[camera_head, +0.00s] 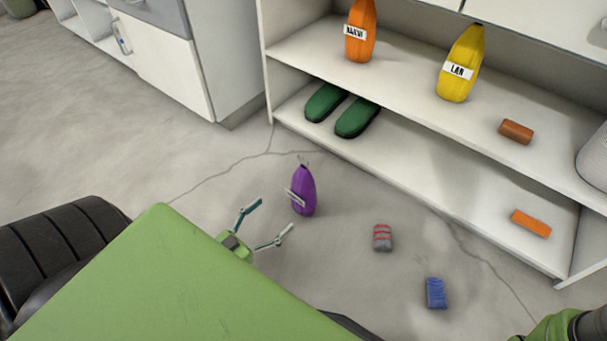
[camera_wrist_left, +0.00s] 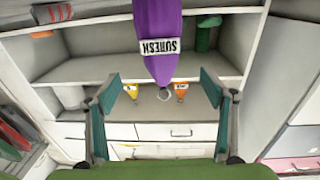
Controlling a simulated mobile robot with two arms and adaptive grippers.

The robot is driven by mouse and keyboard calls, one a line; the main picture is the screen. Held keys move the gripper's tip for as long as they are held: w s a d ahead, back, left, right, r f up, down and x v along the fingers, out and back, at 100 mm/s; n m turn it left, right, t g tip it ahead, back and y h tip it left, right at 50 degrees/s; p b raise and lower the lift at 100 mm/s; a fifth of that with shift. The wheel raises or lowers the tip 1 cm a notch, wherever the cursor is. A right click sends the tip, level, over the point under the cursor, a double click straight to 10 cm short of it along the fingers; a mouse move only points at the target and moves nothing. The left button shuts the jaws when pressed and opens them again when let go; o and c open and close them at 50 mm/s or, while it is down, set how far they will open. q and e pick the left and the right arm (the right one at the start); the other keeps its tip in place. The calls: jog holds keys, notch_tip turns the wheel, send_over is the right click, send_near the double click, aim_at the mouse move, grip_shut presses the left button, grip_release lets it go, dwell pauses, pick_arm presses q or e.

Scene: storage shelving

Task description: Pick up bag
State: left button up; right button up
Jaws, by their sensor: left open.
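A purple bag (camera_head: 303,192) with a white label stands upright on the floor in front of the shelving. It fills the top middle of the left wrist view (camera_wrist_left: 160,25), where its label reads "SURESH" upside down. My left gripper (camera_head: 269,217) is open, just left of the bag's lower part in the head view. In the left wrist view the open fingers (camera_wrist_left: 162,86) are spread to either side of the bag's narrow end, with no visible contact. An orange bag (camera_head: 360,32) and a yellow bag (camera_head: 460,65) labelled "LAN" stand on the upper shelf. My right gripper is not visible.
Green shoes (camera_head: 357,118) and an orange block (camera_head: 531,223) lie on the lower shelf (camera_head: 430,165). A brown block (camera_head: 516,131) lies on the upper shelf. A grey-red item (camera_head: 382,238) and a blue item (camera_head: 435,293) lie on the floor right of the purple bag.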

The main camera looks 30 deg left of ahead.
aim_at(295, 196)
pick_arm(q)
jog(key=w+b, duration=0.1)
jog(key=w, duration=0.1)
jog(key=w+b, duration=0.1)
jog(key=w, duration=0.2)
jog(key=w+b, duration=0.1)
jog(key=w, duration=0.2)
jog(key=shift+d+f+b, duration=0.3)
jog(key=shift+f+b, duration=0.1)
jog(key=w+b, duration=0.2)
jog(key=w+d+b, duration=0.1)
jog(key=w, duration=0.1)
jog(key=shift+b, duration=0.35)
jog(key=shift+w+d+r, duration=0.15)
jog(key=shift+w+r, duration=0.05)
jog(key=shift+w, duration=0.4)
jog(key=shift+r, duration=0.1)
jog(key=shift+c, duration=0.4)
jog(key=c, duration=2)
jog(key=shift+r, duration=0.2)
